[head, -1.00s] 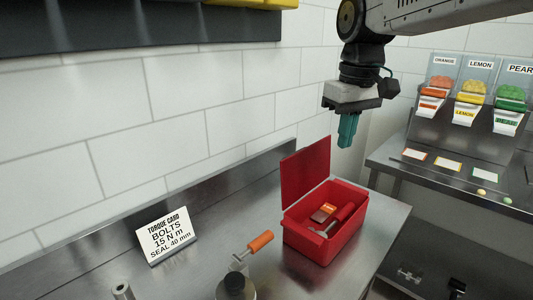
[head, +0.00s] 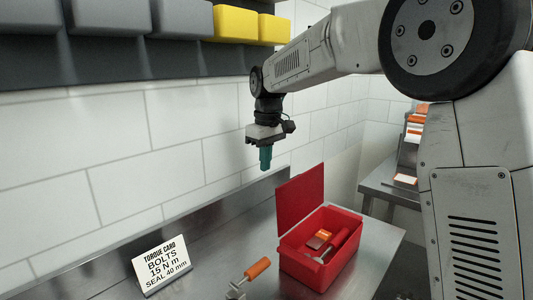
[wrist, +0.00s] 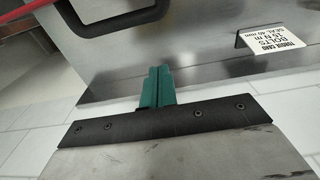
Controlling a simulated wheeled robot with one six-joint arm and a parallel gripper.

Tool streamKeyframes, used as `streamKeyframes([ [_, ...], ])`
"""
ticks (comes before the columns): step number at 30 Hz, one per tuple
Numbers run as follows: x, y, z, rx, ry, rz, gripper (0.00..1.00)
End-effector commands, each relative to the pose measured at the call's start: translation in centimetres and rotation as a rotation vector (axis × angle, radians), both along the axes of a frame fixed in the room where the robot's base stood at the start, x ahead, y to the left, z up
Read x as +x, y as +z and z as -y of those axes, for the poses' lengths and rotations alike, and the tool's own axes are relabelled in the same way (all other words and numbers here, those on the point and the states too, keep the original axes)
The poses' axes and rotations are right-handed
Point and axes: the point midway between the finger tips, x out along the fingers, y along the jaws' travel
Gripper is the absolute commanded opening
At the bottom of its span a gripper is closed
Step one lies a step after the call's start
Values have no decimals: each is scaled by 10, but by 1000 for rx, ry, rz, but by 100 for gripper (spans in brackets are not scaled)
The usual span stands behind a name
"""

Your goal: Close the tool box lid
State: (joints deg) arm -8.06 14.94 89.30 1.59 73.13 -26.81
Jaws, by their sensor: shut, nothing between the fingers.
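The red tool box (head: 308,272) stands on the steel bench with its lid (head: 300,197) open and roughly upright on the side toward the wall. Inside lie an orange-marked item (head: 319,239) and a red-handled tool (head: 338,240). My gripper (head: 265,160) points down with its teal fingers closed and empty. In the head view it hangs above and left of the lid's top edge, on the wall side, apart from it. The fingers also show in the wrist view (wrist: 157,87). A red strip at that view's top left is too cropped to identify.
Grey and yellow bins (head: 235,23) hang on the wall above. The tiled wall is close behind the bench.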

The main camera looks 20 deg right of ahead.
Motion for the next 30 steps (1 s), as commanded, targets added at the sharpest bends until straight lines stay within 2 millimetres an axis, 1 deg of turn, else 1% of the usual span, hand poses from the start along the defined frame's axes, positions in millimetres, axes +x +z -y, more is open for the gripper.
streamKeyframes([
  [1,0,-13,0,-1,0,-4,0],
  [3,0,-28,-1,-1,0,-4,0],
  [7,1,-54,-2,-1,0,-4,0],
  [10,-12,-46,8,1,-1,3,0],
  [15,-26,-42,18,0,-2,0,0],
  [20,-30,-40,20,1,-1,1,0],
  [30,-30,-40,19,2,1,3,0],
])
